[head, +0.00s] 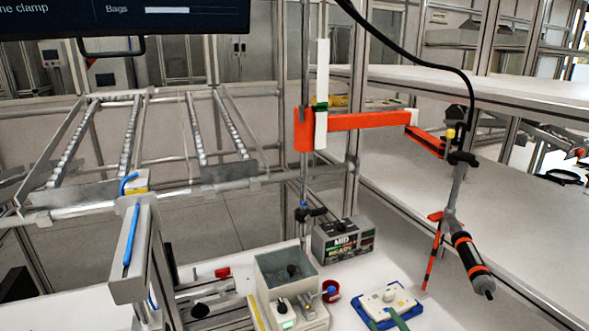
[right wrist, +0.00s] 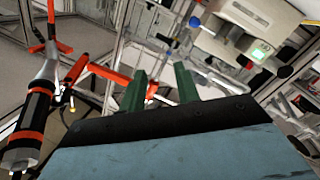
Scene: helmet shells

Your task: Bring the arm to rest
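The arm itself is what the task names; no separate object is named. My right gripper (head: 384,318) shows only by its green fingertips at the bottom edge of the head view, in front of a white device on a blue base (head: 388,301). In the right wrist view my right gripper (right wrist: 160,88) has two green fingers standing apart, with nothing held between them. Whether the fingertips touch the device cannot be told. My left gripper is not in view.
An orange jointed arm (head: 365,121) carries a hanging black-and-orange screwdriver (head: 470,262), also left in the wrist view (right wrist: 27,125). A grey bin (head: 286,272) and a dark control box (head: 342,240) stand on the white table. A roller rack (head: 128,140) is behind left. White shelves (head: 440,215) line the right.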

